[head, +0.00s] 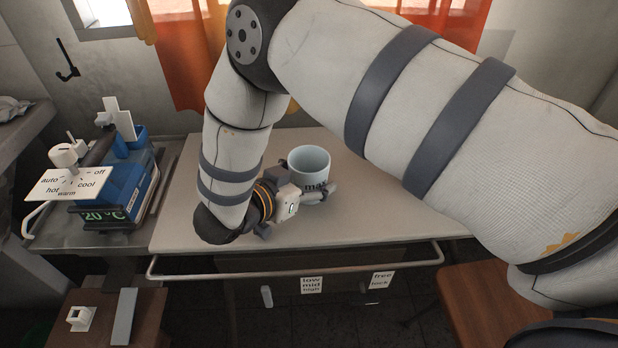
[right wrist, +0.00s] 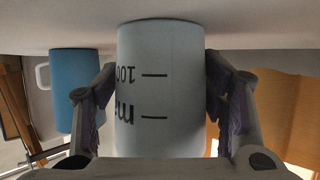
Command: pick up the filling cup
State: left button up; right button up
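The filling cup (head: 309,163) is a pale blue-grey cup with dark measuring marks and "max" lettering. It stands upright on the table. My right gripper (head: 318,194) is low at the cup, with a finger across its near side. In the right wrist view the cup (right wrist: 160,90) appears upside down between the two fingers (right wrist: 160,75). The fingertips are at or very near both sides; whether they press on it I cannot tell. My left gripper is not in view.
The pale table (head: 400,205) is mostly clear, with a rail (head: 300,276) along its front. A blue device (head: 125,185) with a dial plate stands at left. A blue cylindrical thing (right wrist: 75,90) stands beside the cup in the right wrist view. My right arm covers much of the table's right.

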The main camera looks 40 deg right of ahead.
jog(key=c, duration=0.6)
jog(key=shift+o, duration=0.2)
